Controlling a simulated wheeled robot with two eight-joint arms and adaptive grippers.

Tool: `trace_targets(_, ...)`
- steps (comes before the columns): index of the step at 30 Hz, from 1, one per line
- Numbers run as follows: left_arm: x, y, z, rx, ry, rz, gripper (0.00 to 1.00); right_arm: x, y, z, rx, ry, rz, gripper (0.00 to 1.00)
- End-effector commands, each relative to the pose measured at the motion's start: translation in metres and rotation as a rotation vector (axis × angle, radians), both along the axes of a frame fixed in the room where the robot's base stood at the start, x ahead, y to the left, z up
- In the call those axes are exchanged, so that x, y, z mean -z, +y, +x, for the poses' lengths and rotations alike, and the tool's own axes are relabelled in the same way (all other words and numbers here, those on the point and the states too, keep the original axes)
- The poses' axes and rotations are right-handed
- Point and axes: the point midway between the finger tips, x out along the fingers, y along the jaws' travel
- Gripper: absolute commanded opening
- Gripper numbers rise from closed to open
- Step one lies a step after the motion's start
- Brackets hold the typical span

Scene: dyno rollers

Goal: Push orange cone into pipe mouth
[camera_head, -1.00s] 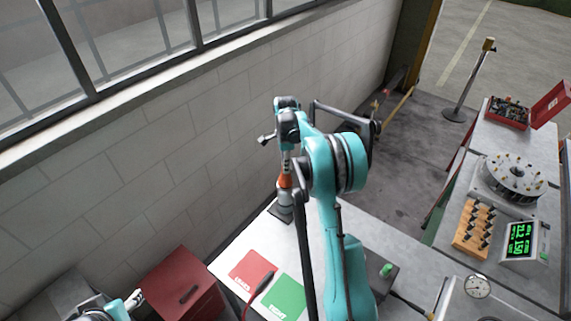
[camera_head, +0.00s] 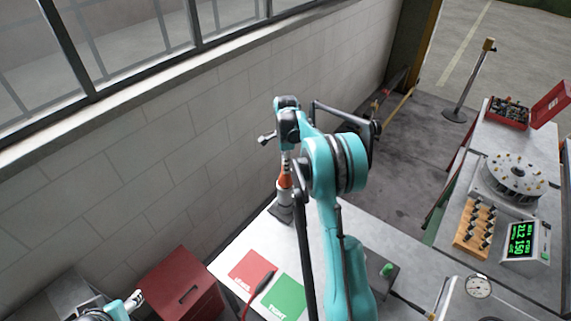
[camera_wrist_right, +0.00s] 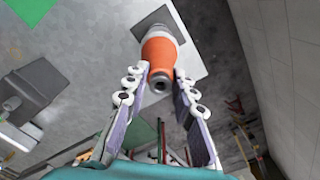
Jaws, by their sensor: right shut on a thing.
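The orange cone (camera_head: 285,181) stands upright at the top of a grey pipe (camera_head: 284,201) near the far left end of the white table. In the right wrist view, the cone (camera_wrist_right: 160,52) has a grey tip with a hole, and its wide end meets the pale pipe mouth (camera_wrist_right: 161,31). How deep it sits cannot be told. My right gripper (camera_head: 286,162) is above it, shut on its narrow end; the fingers also flank it in the wrist view (camera_wrist_right: 161,82). Part of my left arm shows at the lower left; whether its jaws are open is unclear (camera_head: 135,299).
A red box (camera_head: 181,288) stands at the lower left. Red (camera_head: 250,269) and green (camera_head: 284,298) mats lie on the table. A block wall (camera_head: 130,140) runs close behind the pipe. A bench at right holds a wooden rack (camera_head: 474,228) and a green-digit display (camera_head: 521,238).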

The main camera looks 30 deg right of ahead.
Motion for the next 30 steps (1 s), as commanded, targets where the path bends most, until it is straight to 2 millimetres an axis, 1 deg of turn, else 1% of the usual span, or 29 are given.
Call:
trace_targets(7,0.006,0.0,0.0,0.0,0.0,0.0,0.51,0.005,0.0,0.0,0.0,0.0,0.0,0.0)
trace_targets(14,0.007,0.0,0.0,0.0,0.0,0.0,0.51,0.006,0.0,0.0,0.0,0.0,0.0,0.0)
trace_targets(25,0.013,0.0,0.0,0.0,0.0,0.0,0.51,0.013,0.0,0.0,0.0,0.0,0.0,0.0)
trace_targets(26,0.013,0.0,0.0,0.0,0.0,0.0,0.51,0.012,0.0,0.0,0.0,0.0,0.0,0.33)
trace_targets(27,0.012,0.0,0.0,0.0,0.0,0.0,0.51,0.012,0.0,0.0,0.0,0.0,0.0,0.44)
trace_targets(28,0.012,0.0,0.0,0.0,0.0,0.0,0.51,0.011,0.0,0.0,0.0,0.0,0.0,0.49)
trace_targets(30,0.012,0.0,0.0,0.0,0.0,0.0,0.51,0.011,0.0,0.0,0.0,0.0,0.0,0.49)
